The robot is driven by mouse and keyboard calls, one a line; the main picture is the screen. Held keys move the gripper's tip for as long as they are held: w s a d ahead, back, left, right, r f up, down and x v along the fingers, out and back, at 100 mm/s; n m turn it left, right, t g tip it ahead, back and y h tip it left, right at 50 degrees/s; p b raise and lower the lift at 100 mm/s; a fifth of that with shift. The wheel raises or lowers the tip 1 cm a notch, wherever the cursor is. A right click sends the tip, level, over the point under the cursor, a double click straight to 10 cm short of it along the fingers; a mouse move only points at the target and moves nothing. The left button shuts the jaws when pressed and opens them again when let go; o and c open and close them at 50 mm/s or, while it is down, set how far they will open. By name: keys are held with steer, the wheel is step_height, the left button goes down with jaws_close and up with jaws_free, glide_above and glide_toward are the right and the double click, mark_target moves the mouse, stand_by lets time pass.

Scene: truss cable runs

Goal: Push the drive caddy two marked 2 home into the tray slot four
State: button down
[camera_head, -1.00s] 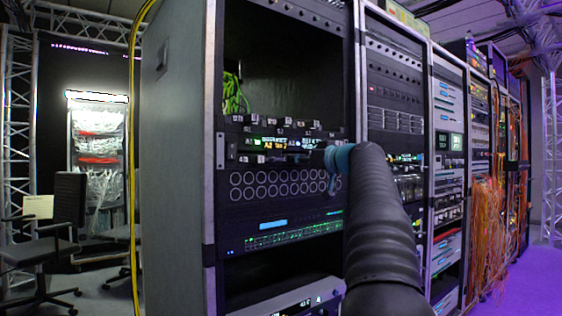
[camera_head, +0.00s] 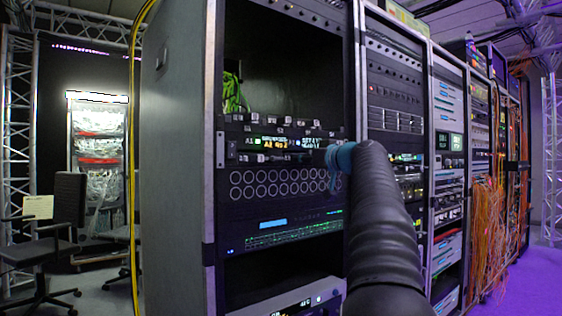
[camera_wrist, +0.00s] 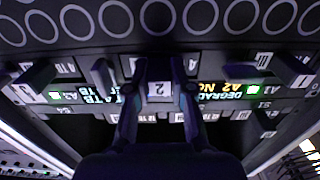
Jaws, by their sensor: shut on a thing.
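The drive caddy marked 2 (camera_wrist: 159,91) shows as a pale upside-down label between my fingers in the wrist view. My gripper (camera_wrist: 160,76) is shut on it, with dark fingers on both sides. The caddy is at the front of the drive tray (camera_wrist: 224,88); how deep it sits is hidden. The caddy cannot be made out there. Slot four's own label is not clearly readable.
Dark latches or handles (camera_wrist: 241,72) stand out on both sides of my fingers in the wrist view. A panel of round ports (camera_head: 280,183) lies below the tray. The rack's bay (camera_head: 285,60) is open above it, with green cables (camera_head: 233,93) inside.

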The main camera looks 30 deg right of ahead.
steer(key=shift+s+r+b, duration=0.15)
steer(key=shift+s+b, duration=0.2)
steer(key=shift+s, duration=0.45)
steer(key=s+b, duration=0.4)
steer(key=s, duration=0.6)
steer(key=shift+d+b, duration=0.3)
steer(key=shift+d, duration=0.15)
steer(key=shift+s, duration=0.1)
stand_by(0.4)
steer(key=s+b, duration=0.1)
steer(key=s, duration=0.2)
steer(key=shift+s+d, duration=0.15)
steer(key=shift+s, duration=0.25)
steer(key=shift+w, duration=0.15)
